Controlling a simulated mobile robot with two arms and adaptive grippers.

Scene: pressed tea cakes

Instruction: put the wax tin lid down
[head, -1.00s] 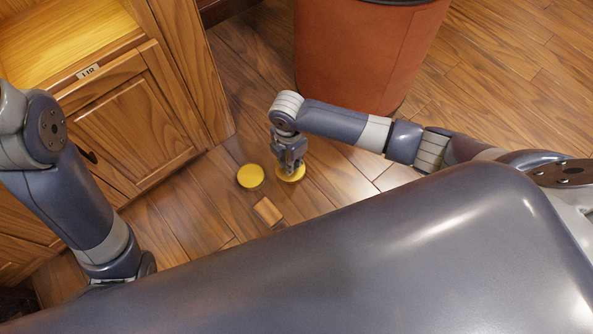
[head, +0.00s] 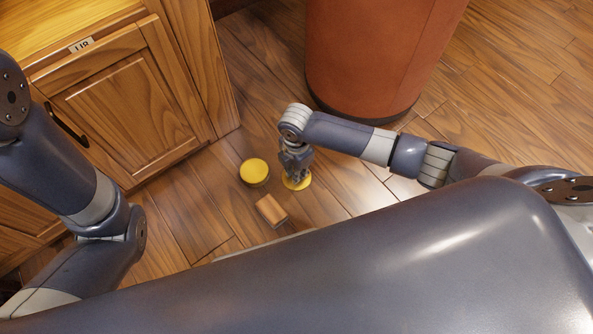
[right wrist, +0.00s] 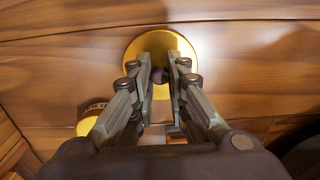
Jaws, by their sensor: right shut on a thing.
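The wax tin lid (head: 298,184) is a flat yellow disc under my right gripper (head: 296,172) in the head view. The right wrist view also shows the lid (right wrist: 160,36), with the gripper's fingers (right wrist: 160,80) closed around a small dark part at its middle. The lid is at or just above the floor; I cannot tell if it touches. A round yellow tin (head: 254,172) stands on the floor to the left of the lid. Part of it shows at lower left in the right wrist view (right wrist: 90,124), with dark lettering on its side. My left gripper is out of sight.
A small wooden block (head: 271,210) lies on the floor (head: 190,215) just below the tin and lid in the head view. A wooden cabinet (head: 130,105) stands at left and a large reddish-brown bin (head: 375,50) behind. Some floor around the lid is bare.

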